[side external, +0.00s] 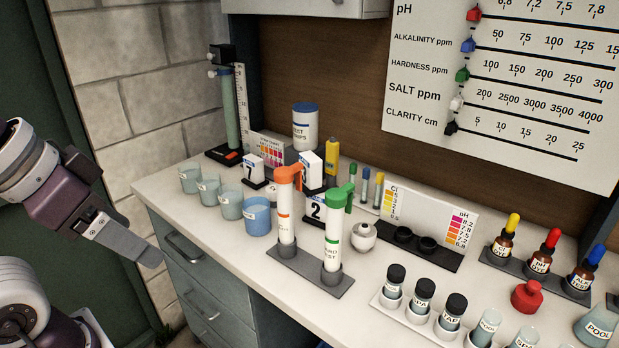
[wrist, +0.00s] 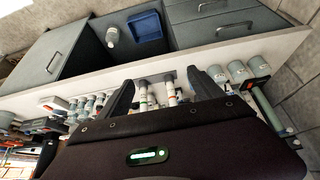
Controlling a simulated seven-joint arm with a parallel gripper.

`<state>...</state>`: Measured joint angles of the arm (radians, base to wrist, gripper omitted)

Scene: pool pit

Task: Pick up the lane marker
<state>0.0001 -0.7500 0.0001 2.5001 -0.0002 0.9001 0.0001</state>
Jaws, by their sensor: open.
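No object is labelled as a lane marker; small white numbered blocks on dark bases may be what is meant. One block reads 7 (side external: 251,168) and stands behind the cups. A block reading 2 (side external: 316,207) stands between the two test tubes, partly covered by them. A third numbered block (side external: 313,165) stands behind it, its number partly hidden by an orange handle. My gripper (side external: 148,254) is open and empty, left of the counter's front edge and well apart from the blocks. In the wrist view its fingers (wrist: 163,92) are spread; I cannot make out the blocks there.
The orange-topped tube (side external: 285,212) and green-topped tube (side external: 333,240) rise from a grey rack near the front edge. Several cups (side external: 230,203) line the left front. Dark-capped bottles (side external: 422,293) fill the right front. A backboard closes the rear.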

